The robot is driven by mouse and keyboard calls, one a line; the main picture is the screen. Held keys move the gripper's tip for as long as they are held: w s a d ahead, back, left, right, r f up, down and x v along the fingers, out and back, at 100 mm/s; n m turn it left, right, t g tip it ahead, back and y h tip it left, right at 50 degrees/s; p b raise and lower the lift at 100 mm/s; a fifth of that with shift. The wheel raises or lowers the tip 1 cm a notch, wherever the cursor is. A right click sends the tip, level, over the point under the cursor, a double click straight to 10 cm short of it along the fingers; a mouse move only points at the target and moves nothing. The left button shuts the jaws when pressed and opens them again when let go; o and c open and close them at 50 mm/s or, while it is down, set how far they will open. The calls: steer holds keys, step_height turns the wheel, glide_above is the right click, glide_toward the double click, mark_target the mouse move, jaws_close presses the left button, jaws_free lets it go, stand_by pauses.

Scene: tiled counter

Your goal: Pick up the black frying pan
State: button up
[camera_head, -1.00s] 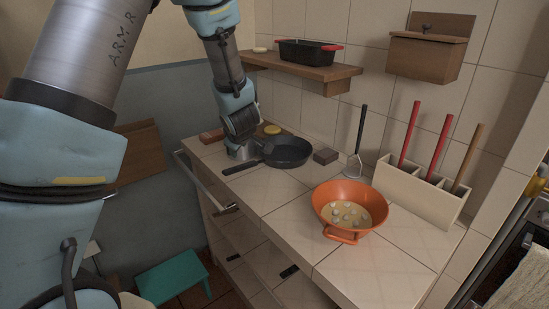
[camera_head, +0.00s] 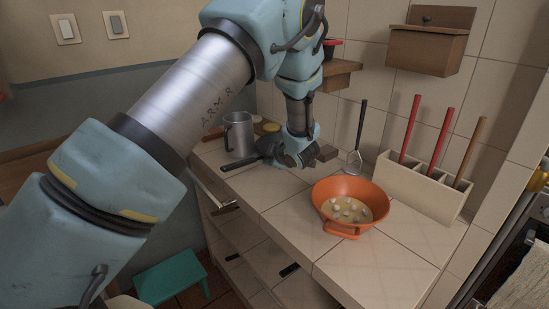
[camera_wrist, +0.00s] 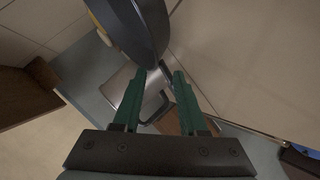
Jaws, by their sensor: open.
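The black frying pan lies on the tiled counter. In the head view my gripper (camera_head: 300,156) and wrist hide most of it, and its dark handle (camera_head: 241,163) points left. In the wrist view the pan's dark, curved side (camera_wrist: 138,22) fills the top, just beyond the fingertips. My gripper (camera_wrist: 164,74) shows there with two green fingers spread apart. No part of the pan is clearly between them. Whether a fingertip touches the pan, I cannot tell.
A metal mug (camera_head: 238,135) stands left of the pan and shows behind the fingers in the wrist view (camera_wrist: 133,92).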

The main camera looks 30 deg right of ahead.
mark_target(263, 156)
steer(key=b+x, duration=0.1)
steer(key=x, duration=0.4)
steer(key=shift+a, duration=0.15)
jaws_close()
steer(key=shift+r, duration=0.15)
stand_by(1.1)
